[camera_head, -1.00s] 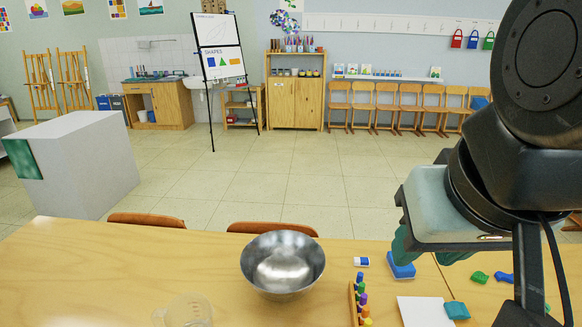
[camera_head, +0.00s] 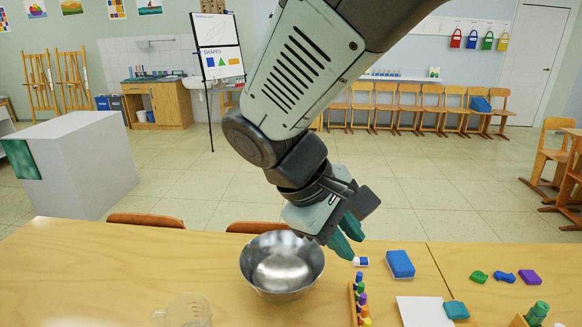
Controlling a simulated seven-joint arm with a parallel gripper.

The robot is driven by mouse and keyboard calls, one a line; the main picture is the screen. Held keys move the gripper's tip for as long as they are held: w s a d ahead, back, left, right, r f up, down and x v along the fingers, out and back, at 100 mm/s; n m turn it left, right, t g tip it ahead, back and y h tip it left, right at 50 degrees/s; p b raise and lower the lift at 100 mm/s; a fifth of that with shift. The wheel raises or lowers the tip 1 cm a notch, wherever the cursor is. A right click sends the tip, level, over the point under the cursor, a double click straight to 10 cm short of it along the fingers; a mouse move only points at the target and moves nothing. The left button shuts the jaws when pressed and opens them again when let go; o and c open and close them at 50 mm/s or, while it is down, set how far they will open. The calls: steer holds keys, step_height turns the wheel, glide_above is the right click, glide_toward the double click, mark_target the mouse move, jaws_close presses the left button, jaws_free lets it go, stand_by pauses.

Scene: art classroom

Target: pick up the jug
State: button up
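The jug (camera_head: 188,311) is clear and see-through. It stands on the table at the bottom edge of the head view, left of the metal bowl, with its handle at its left and its lower part cut off by the frame. My gripper (camera_head: 347,238) is above the table, right of the bowl and over the white eraser, well to the right of and farther back than the jug. Its two green fingers are apart, with nothing seen between them.
A metal bowl (camera_head: 282,287) stands between my gripper and the jug. Right of it are a peg rack (camera_head: 353,308), a white and blue eraser (camera_head: 361,262), a blue block (camera_head: 400,264), paper (camera_head: 423,312) and clay lumps. The table (camera_head: 90,270) is clear at left.

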steer(key=w+a+f+n+t+h, duration=0.2)
steer(key=a+f+n+t, duration=0.4)
steer(key=a, duration=0.4)
steer(key=w+a+f+n+t+h, duration=0.2)
steer(key=a+f+n+t, duration=0.1)
steer(key=a+f+n, duration=0.6)
steer(key=s+a+f+n+t+y, duration=0.4)
steer(key=a+f+n, duration=0.1)
steer(key=a, duration=0.2)
steer(key=s+a+f+n+t+y, duration=0.4)
steer(key=a+n+y, duration=0.1)
steer(key=a, duration=0.3)
steer(key=n+g+y, duration=0.1)
steer(key=n+y, duration=0.2)
steer(key=y, duration=0.1)
glide_toward(157, 324)
steer(key=w, duration=0.3)
steer(key=w+a, duration=0.1)
steer(key=w, duration=0.2)
steer(key=w+a, duration=0.1)
steer(key=w, duration=0.3)
steer(key=shift+f, duration=0.2)
jaws_close()
